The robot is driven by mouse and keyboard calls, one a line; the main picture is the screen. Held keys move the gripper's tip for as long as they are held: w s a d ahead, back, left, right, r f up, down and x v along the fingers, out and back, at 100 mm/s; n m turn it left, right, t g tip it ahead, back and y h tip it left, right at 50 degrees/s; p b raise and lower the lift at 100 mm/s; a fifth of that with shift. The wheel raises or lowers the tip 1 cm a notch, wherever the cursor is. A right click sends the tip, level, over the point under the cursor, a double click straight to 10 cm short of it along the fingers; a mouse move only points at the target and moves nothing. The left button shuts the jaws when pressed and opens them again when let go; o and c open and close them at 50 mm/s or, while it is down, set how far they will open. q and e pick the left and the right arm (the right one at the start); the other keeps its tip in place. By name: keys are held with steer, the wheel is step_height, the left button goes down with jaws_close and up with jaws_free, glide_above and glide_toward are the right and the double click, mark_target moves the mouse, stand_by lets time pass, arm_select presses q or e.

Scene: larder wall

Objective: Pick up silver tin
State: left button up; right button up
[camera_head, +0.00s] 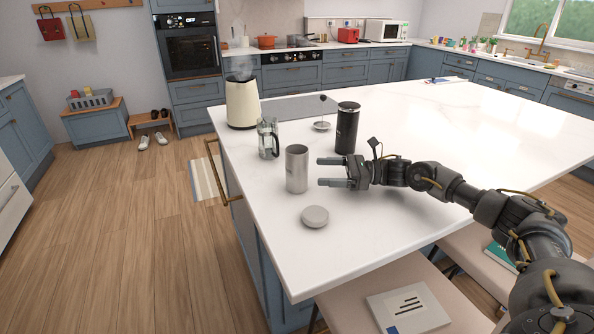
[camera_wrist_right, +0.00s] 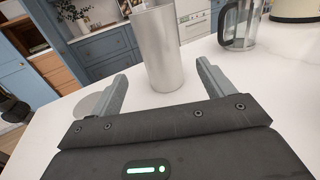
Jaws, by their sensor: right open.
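The silver tin (camera_head: 297,169) stands upright on the white island top, near its left edge. My right gripper (camera_head: 322,172) is open and empty, just to the right of the tin, with its fingers pointing at it. In the right wrist view the tin (camera_wrist_right: 158,48) stands beyond the fingertips, in line with the gap between the two fingers (camera_wrist_right: 161,72). The tin does not look to be between the fingers. My left gripper is not in view.
A round grey lid (camera_head: 315,216) lies in front of the tin. A glass press jug (camera_head: 268,138), a cream kettle (camera_head: 242,103) and a black canister (camera_head: 347,128) stand behind. A plunger (camera_head: 322,120) stands further back. The island's right side is clear.

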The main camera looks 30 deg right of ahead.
mark_target(297, 171)
steer(key=shift+x, duration=1.55)
steer(key=p+x, duration=0.2)
steer(key=x, duration=0.2)
steer(key=shift+w+a+f+p, duration=0.1)
steer(key=shift+w+a+p, duration=0.15)
steer(key=shift+p, duration=0.15)
steer(key=shift+w+a, duration=0.1)
steer(key=shift+a, duration=0.1)
steer(key=shift+f, duration=0.1)
steer(key=c, duration=1.2)
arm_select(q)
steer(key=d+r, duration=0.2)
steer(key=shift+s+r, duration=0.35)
